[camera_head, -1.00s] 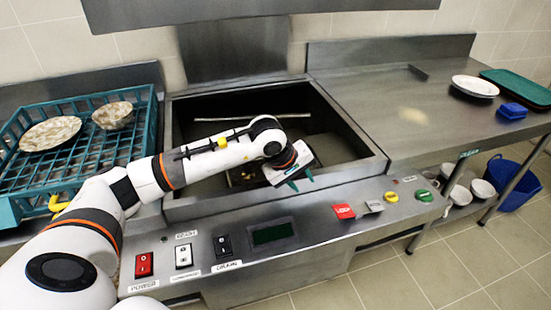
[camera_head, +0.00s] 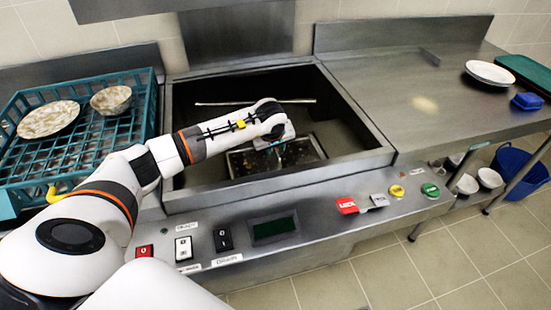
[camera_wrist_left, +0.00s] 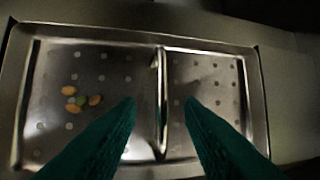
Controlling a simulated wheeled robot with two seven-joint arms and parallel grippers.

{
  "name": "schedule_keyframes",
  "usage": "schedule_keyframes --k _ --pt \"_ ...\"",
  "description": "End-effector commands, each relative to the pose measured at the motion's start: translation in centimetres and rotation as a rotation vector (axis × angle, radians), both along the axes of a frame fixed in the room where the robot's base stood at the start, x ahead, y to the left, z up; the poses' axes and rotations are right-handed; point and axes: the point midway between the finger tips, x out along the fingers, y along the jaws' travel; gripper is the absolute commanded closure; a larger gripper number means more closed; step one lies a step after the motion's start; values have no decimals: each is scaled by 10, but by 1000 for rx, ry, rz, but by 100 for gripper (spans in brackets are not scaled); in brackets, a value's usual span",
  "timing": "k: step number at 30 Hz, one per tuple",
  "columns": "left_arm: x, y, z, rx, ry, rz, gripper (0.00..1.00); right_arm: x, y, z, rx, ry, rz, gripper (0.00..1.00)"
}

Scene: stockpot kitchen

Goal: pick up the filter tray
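The filter tray (camera_wrist_left: 101,66) is a metal tray with holes and a raised handle bar (camera_wrist_left: 159,100) across its middle. In the head view the filter tray (camera_head: 312,150) lies down inside the open basin, partly hidden by my left gripper. Several orange and green food bits lie on its left half. My left gripper (camera_head: 279,146) points down into the basin over the tray. In the left wrist view its two green fingers (camera_wrist_left: 161,101) are apart, one on each side of the handle, with nothing visibly clamped. My right gripper is not in view.
The steel basin rim (camera_head: 378,157) surrounds the tray. A teal rack (camera_head: 79,150) with a plate and bowl stands at left. A front panel with switches and buttons (camera_head: 222,238) lies before the basin. The right counter (camera_head: 400,88) is mostly clear.

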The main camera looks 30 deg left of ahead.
Motion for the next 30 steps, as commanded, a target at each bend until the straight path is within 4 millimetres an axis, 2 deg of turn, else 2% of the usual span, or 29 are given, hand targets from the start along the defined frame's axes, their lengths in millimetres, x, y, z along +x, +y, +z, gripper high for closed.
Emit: schedule_keyframes --k 6,14,20,30 --pt "11 5 -23 -2 0 0 66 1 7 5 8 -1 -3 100" --pt "12 6 -25 0 -1 0 66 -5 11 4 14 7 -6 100" --pt "12 5 -25 -1 -1 0 98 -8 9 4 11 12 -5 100" --pt "13 6 -24 -1 -3 0 100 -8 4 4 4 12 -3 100"
